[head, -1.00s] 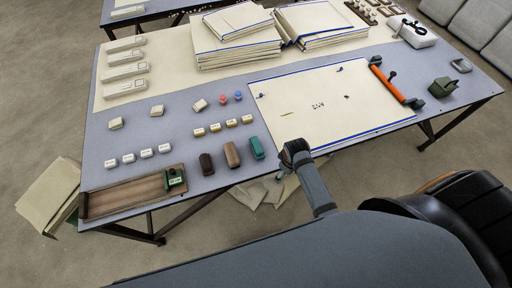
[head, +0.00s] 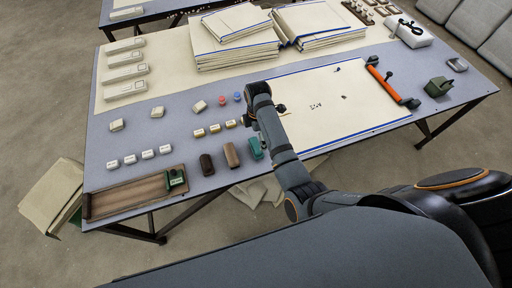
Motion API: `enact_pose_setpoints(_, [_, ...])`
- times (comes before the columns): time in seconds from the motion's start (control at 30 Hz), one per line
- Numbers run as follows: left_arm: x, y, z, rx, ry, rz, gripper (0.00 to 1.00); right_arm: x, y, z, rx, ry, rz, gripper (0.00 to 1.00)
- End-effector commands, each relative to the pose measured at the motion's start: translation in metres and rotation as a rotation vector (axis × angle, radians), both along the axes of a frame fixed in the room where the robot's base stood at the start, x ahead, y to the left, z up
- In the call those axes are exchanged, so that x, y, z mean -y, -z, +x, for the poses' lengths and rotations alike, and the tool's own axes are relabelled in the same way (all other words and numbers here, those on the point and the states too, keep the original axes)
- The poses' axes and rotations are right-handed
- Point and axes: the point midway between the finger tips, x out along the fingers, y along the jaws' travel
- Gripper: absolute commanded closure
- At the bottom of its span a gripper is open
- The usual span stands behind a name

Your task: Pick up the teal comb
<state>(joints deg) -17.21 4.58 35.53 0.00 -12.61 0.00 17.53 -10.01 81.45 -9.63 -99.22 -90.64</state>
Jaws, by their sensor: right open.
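A small teal block-shaped item (head: 255,149), which I take to be the teal comb, lies on the grey-blue table (head: 180,135) near its front edge. It is at the right end of a row with two brown items of similar shape. My right gripper (head: 249,122) points down just beyond the teal item in the picture, apart from it. Its jaws are open, with nothing seen between them. My right forearm passes close to the right side of the teal item. My left gripper is not in view.
A brown item (head: 231,155) and a darker brown item (head: 206,164) sit left of the teal one. Several small cream blocks (head: 215,128) lie just behind. A large cream sheet (head: 345,110) lies to the right. A wooden tray (head: 125,198) is at front left.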

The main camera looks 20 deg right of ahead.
Motion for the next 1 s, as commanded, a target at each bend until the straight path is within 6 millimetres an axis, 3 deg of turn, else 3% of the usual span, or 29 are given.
enact_pose_setpoints(0.1, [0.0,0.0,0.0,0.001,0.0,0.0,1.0,0.0,0.018,0.0,-0.001,0.001,-0.001,0.0])
enact_pose_setpoints(0.37, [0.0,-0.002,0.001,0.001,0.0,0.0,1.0,-0.001,0.031,0.0,-0.001,0.003,-0.001,0.0])
enact_pose_setpoints(0.63, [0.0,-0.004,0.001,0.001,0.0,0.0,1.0,-0.004,0.073,0.002,0.001,0.003,-0.001,0.0])
enact_pose_setpoints(0.9, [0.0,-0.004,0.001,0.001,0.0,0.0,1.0,-0.005,0.077,0.002,0.002,0.004,0.0,0.0])
enact_pose_setpoints(1.0, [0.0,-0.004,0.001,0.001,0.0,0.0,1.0,-0.005,0.077,0.002,0.002,0.004,0.0,0.14])
